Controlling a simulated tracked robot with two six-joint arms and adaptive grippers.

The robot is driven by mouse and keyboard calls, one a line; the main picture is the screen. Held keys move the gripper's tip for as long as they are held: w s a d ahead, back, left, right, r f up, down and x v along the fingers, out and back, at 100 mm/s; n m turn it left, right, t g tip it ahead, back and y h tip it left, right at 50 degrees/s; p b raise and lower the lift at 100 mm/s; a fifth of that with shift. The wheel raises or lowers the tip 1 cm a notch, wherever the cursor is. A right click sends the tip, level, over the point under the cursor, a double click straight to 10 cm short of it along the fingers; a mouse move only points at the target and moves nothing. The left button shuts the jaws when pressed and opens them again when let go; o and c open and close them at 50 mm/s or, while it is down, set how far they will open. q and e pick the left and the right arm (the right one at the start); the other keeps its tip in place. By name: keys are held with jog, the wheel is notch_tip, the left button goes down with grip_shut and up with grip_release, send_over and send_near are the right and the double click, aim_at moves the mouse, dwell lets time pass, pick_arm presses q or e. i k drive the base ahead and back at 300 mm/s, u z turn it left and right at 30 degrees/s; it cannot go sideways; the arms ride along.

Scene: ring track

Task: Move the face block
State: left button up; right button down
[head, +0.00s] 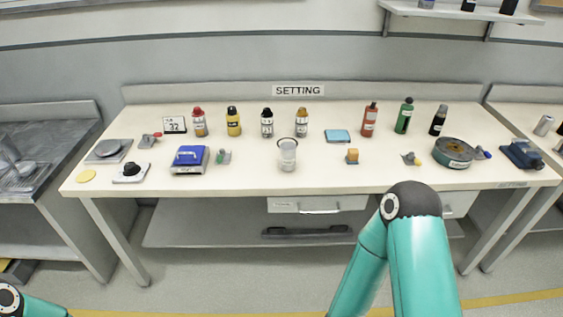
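No block with a plain face on it can be made out at this size. A blue-topped block-like device (190,159) with a pale front label stands left of centre. I cannot tell whether either is the face block. Neither of my grippers shows. Only a teal part of my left arm is at the bottom left corner, and my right arm's bent teal links rise in front of the bench's right half.
The white bench (240,183) carries several bottles along the back, a clear beaker (288,155), a blue pad (337,136), a dark green reel (453,153) and a black-knobbed device (131,173). Its front middle is mostly bare. Drawers (318,205) hang below. Other benches flank it.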

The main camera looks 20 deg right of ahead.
aim_at(287, 150)
jog(key=i, duration=0.9)
